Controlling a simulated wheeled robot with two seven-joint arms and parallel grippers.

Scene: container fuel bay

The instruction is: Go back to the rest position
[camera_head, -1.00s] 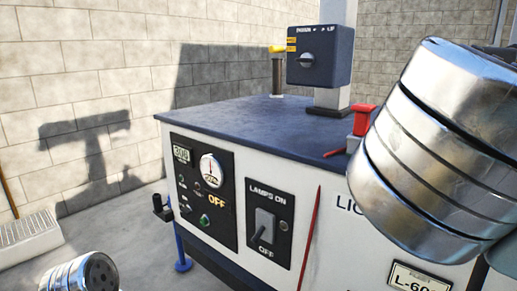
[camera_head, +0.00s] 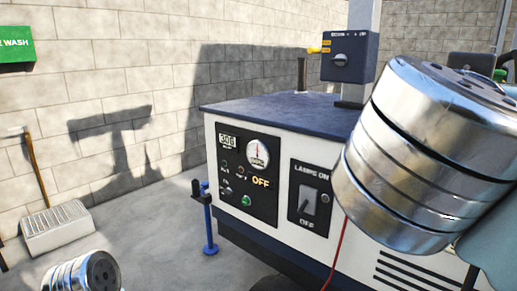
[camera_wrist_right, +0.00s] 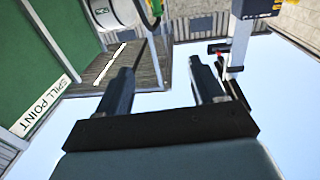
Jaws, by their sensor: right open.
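My right gripper (camera_wrist_right: 165,90) shows in the right wrist view with its two dark fingers spread apart and nothing between them. In the head view a large silver banded link of my own arm fills the right side, and a smaller one shows at the bottom left; no gripper fingers show there. The white machine with a dark blue top (camera_head: 285,112) stands in the middle of the head view, with no gripper touching it in that view. Its front has a gauge panel (camera_head: 246,172) and a "LAMPS ON / OFF" switch panel (camera_head: 310,192).
A dark control box (camera_head: 349,57) on a post stands above the machine top. A block wall (camera_head: 130,90) runs behind. A grey step-like block (camera_head: 56,230) and a green sign (camera_head: 14,45) are at the left. In the wrist view, a "SPILL POINT" label (camera_wrist_right: 46,105) marks a green surface.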

